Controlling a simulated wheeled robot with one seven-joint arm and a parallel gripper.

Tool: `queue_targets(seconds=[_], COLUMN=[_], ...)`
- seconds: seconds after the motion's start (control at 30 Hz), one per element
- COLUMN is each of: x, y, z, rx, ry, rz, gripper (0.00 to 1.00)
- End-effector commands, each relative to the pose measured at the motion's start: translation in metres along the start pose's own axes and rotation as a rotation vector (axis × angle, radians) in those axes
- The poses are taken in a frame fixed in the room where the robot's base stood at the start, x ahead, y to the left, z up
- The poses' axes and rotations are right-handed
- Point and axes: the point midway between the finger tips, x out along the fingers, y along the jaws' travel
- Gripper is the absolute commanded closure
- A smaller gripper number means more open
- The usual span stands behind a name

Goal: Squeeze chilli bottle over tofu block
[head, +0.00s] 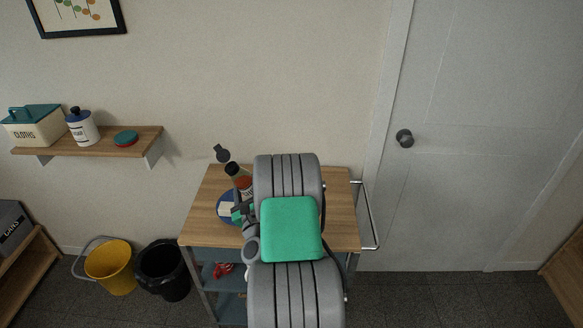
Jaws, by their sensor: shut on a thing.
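The chilli bottle (245,188), with a red label and a dark cap at its upper end, shows just left of my arm above the wooden trolley top. It leans up and to the left in the picture, cap end up. My gripper (241,211) is at its lower end and appears shut on it; the fingers are small and partly hidden by my arm. The pale tofu block (226,209) lies on a blue plate (221,220), left of and close to my gripper. My arm hides the plate's right side. I cannot tell whether the bottle is over the tofu.
The trolley top (341,210) is bare right of my arm; a metal rail (371,215) edges it. A small dark grey object (221,152) shows behind the trolley. A yellow bucket (110,268) and black bin (164,270) stand left. A wall shelf (90,143) holds several items.

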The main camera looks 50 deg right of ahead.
Motion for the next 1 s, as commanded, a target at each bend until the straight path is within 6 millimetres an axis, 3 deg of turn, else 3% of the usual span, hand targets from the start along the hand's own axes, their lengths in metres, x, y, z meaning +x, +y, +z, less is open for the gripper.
queue_targets(seconds=[0.03, 0.1, 0.2, 0.3, 0.47, 1.0], x=[0.009, 0.015, 0.017, 0.015, 0.014, 0.014], y=[-0.030, -0.059, -0.089, -0.106, -0.112, -0.113], z=[-0.012, -0.039, -0.071, -0.091, -0.102, -0.103], rx=[-0.006, -0.015, -0.025, -0.031, -0.046, -0.220], ry=[0.034, 0.069, 0.108, 0.128, 0.134, 0.119], rz=[-0.052, -0.119, -0.191, -0.234, -0.251, -0.237], gripper=[0.94, 0.94, 0.94, 0.94, 0.94, 0.94])
